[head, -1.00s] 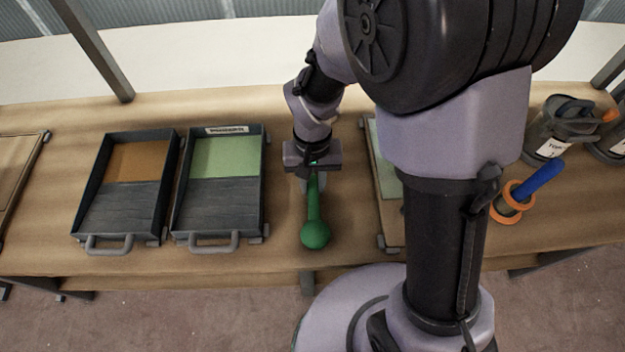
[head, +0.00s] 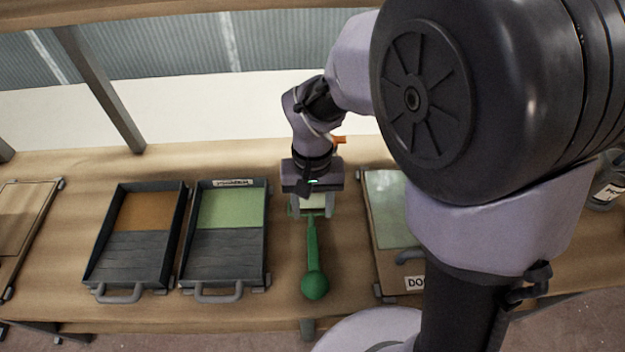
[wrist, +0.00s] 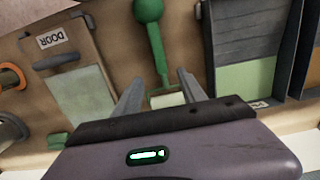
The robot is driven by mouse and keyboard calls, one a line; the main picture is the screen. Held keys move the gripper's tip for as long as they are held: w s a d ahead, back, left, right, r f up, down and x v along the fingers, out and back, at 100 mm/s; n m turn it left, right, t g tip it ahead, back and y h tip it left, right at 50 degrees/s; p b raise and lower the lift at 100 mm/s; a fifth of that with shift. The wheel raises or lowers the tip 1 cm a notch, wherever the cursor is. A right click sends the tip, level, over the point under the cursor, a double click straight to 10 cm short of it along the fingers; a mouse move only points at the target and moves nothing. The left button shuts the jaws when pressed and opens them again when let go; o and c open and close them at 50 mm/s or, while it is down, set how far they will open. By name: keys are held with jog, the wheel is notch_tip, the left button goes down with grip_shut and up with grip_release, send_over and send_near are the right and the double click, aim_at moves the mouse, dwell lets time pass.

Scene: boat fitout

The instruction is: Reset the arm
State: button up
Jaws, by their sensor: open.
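My gripper (head: 313,208) points down over the workbench between the labelled tray and the glass-panelled door board. Its jaws are open and apart in the wrist view (wrist: 158,95), with nothing held between them. A green tool with a ball-shaped handle end (head: 315,284) lies on the bench just in front of my gripper. In the wrist view its handle (wrist: 149,12) runs down toward the gap between the fingers, ending at a pale roller-like head (wrist: 167,100). My arm's upper links cover much of the right side of the head view.
Two dark trays stand on the left, one with an orange-brown panel (head: 146,212) and one with a light green panel (head: 232,208). A board marked DOOR (wrist: 60,45) lies right of the gripper in the head view. A container (head: 606,190) stands at the far right. Bare bench separates trays and tool.

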jog(key=s+d+r+m+t+y+p, duration=0.1)
jog(key=s+d+r+m+t, duration=0.15)
jog(key=r, duration=1.05)
jog(key=s+d+r+m+t+y, duration=0.1)
jog(key=s+d+r+t, duration=0.3)
jog(key=s, duration=0.4)
jog(key=shift+v, duration=0.75)
jog(key=shift+m, duration=0.25)
